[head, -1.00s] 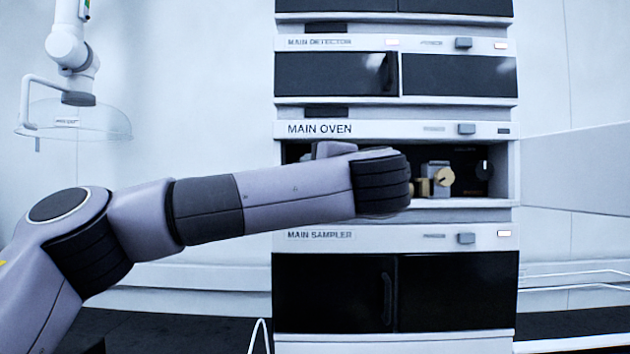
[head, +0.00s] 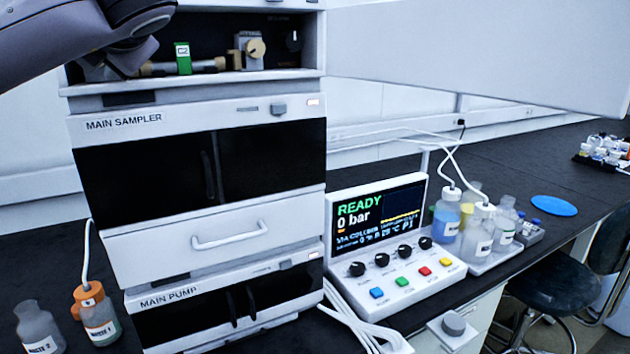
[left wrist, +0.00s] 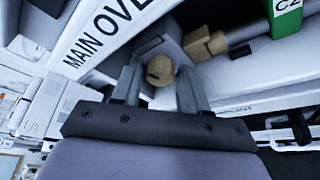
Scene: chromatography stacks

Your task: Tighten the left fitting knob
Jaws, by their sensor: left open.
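In the left wrist view the tan left fitting knob (left wrist: 160,69) shows between the two fingers of my left gripper (left wrist: 158,78). The fingers are open, one on each side of the knob; I cannot tell whether either touches it. Beside it, a tan fitting (left wrist: 205,46) leads to the column with a green C2 tag (left wrist: 287,18). In the head view the C2 tag (head: 183,58) shows in the open oven bay, but my left arm hides the left knob. My right gripper is in neither view.
The right tan knob (head: 256,48) sits right of the column. The open oven door (head: 490,50) extends to the right. Below are the sampler (head: 125,124) and pump (head: 165,301). A control panel reading READY, 0 bar (head: 360,216) and bottles (head: 447,215) stand on the bench.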

